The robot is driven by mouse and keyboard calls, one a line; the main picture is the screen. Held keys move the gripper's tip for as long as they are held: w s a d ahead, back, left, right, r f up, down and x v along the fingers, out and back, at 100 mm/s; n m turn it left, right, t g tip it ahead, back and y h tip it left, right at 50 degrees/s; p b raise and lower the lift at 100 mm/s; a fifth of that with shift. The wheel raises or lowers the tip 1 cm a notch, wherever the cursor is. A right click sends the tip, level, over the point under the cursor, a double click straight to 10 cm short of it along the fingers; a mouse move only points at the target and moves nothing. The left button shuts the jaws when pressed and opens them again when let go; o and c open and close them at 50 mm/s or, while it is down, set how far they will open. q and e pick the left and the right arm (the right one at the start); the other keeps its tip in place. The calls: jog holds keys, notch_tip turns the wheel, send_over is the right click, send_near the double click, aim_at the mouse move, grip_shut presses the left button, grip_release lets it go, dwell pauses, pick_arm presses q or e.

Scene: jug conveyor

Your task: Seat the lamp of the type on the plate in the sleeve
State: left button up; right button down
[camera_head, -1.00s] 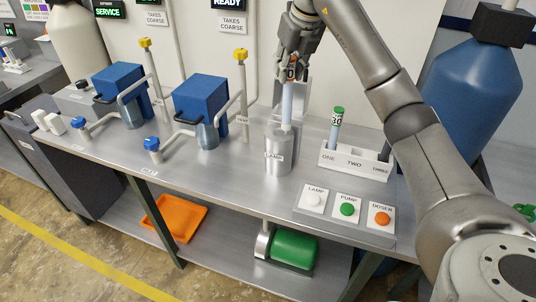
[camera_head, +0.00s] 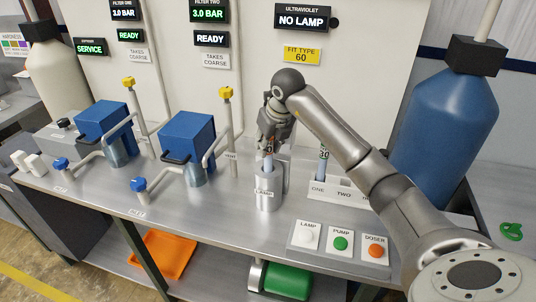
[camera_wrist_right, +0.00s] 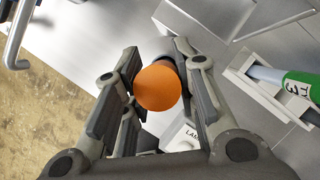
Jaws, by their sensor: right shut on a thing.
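My right gripper (camera_head: 272,138) is shut on the orange-capped lamp (camera_head: 268,163), upright over the metal sleeve (camera_head: 268,194) labelled LAMP. The lamp's pale blue tube goes down into the sleeve's mouth. A short length shows above the rim. Its number is mostly covered by the fingers. In the right wrist view the orange cap (camera_wrist_right: 158,87) sits between the fingers. The yellow plate (camera_head: 302,55) reads FIT TYPE 60. A green-banded lamp (camera_head: 322,163) marked 30 stands in the white rack (camera_head: 318,188), partly behind my arm. My left gripper is out of view.
A panel with LAMP (camera_head: 308,235), PUMP and DOSER buttons lies in front of the rack. Two blue filter housings (camera_head: 187,135) with yellow-topped valves stand left of the sleeve. A display (camera_head: 302,20) reads NO LAMP. A large blue drum (camera_head: 440,120) stands right.

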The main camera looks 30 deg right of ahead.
aim_at(270, 154)
jog(key=shift+f, duration=0.55)
notch_tip(270, 154, down, 3)
jog(key=shift+f+p, duration=0.15)
jog(key=shift+p, duration=0.5)
jog(key=shift+f, duration=0.25)
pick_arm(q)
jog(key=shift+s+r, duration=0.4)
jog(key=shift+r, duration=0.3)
pick_arm(e)
jog(key=shift+f, duration=0.2)
jog(key=c, duration=1.2)
grip_release()
jog(key=shift+r, duration=0.1)
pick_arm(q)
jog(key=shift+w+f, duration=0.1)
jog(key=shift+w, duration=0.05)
pick_arm(e)
jog(key=shift+o, duration=0.2)
